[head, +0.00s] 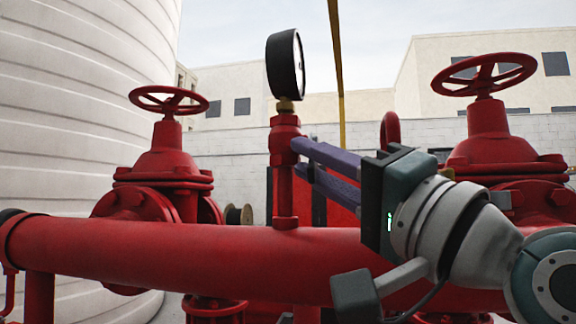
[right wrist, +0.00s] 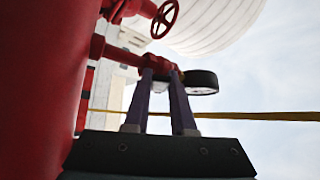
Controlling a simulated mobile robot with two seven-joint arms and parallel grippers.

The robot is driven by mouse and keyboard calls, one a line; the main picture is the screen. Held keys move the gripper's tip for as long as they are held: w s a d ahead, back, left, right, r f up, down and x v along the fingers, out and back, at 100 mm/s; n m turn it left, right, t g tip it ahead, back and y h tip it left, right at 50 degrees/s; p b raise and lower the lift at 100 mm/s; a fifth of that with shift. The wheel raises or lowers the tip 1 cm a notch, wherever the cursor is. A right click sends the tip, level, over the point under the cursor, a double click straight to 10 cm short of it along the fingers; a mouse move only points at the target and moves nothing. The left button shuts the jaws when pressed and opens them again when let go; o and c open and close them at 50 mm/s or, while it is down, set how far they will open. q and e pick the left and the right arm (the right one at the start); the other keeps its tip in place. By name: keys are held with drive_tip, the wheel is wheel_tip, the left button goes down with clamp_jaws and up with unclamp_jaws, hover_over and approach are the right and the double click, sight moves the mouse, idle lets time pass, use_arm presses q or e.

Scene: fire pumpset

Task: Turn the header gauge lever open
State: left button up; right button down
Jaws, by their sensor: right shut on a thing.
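The header gauge (head: 286,64), a black round dial seen nearly edge-on, stands on a brass fitting above a red valve body (head: 285,140) and riser on the red header pipe (head: 170,252). My right gripper (head: 298,157) comes in from the right, its two purple fingers reaching the valve body's side just below the gauge. In the right wrist view, the fingertips (right wrist: 160,72) are at the red fitting beside the black gauge (right wrist: 201,82). The jaws are shut on the gauge lever, which is mostly hidden between the fingertips; its angle cannot be told. My left gripper is out of view.
Red handwheel valves stand at the left (head: 168,100) and right (head: 484,75). The header pipe runs close below my right gripper. A yellow pole (head: 337,50) rises behind the gauge. A white ribbed tank (head: 80,100) stands at the left. Open air lies above the gripper.

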drive_tip(key=c, duration=0.7)
unclamp_jaws()
drive_tip(key=shift+c, duration=0.2)
drive_tip(key=b+v, duration=0.1)
drive_tip(key=v, duration=0.9)
